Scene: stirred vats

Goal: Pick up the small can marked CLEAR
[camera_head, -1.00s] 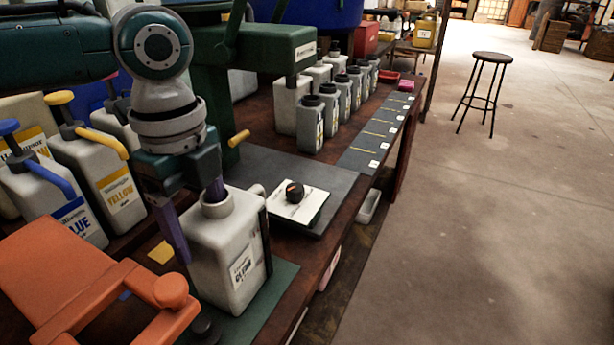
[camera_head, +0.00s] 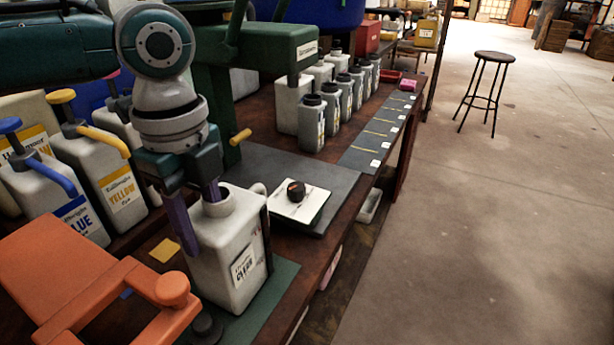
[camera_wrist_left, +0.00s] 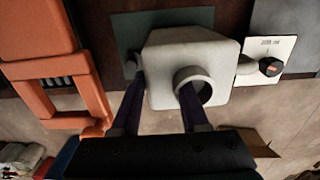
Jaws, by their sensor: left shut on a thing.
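The can marked CLEAR (camera_head: 232,254) is a pale grey, squared can with an open round neck and a white label. It stands upright on a green mat (camera_head: 268,290) near the bench's front edge. My left gripper (camera_head: 196,215) reaches down from above and is shut on the can. In the left wrist view the can (camera_wrist_left: 161,88) sits between and under the purple fingers (camera_wrist_left: 163,95). One finger lies along its left side and the other is at the round neck; I cannot tell how deep that tip goes. My right gripper is not in view.
An orange lever-like frame (camera_head: 85,275) stands close left of the can. A white scale (camera_head: 299,203) with a dark knob is just behind right. Blue (camera_head: 70,205) and yellow (camera_head: 110,180) pump cans stand left. Several grey cans line the back. Open floor is right.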

